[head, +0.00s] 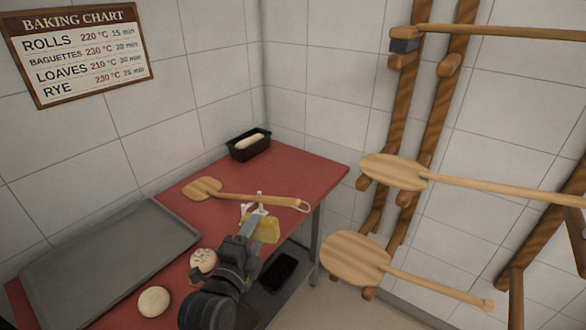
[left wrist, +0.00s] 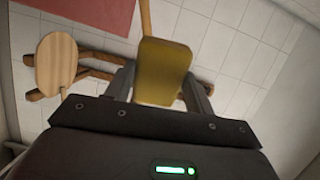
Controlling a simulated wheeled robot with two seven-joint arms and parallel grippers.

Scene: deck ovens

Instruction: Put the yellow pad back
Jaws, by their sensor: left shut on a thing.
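The yellow pad (head: 262,230) is between the fingers of my left gripper (head: 252,222), over the right part of the red table (head: 312,168). In the left wrist view the pad (left wrist: 163,70) stands between both dark fingers (left wrist: 160,88), and the gripper is shut on it. In the head view the gripper and forearm partly cover the pad's near side. I cannot tell the exact gap between the pad and the tabletop. My right gripper is in neither view.
A small wooden peel (head: 205,189) lies on the table just behind the pad. A black loaf tin (head: 249,145) stands at the back, a grey tray (head: 110,255) at left. Dough balls (head: 154,301) lie near my arm. Peels (head: 355,258) hang on a wall rack at right.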

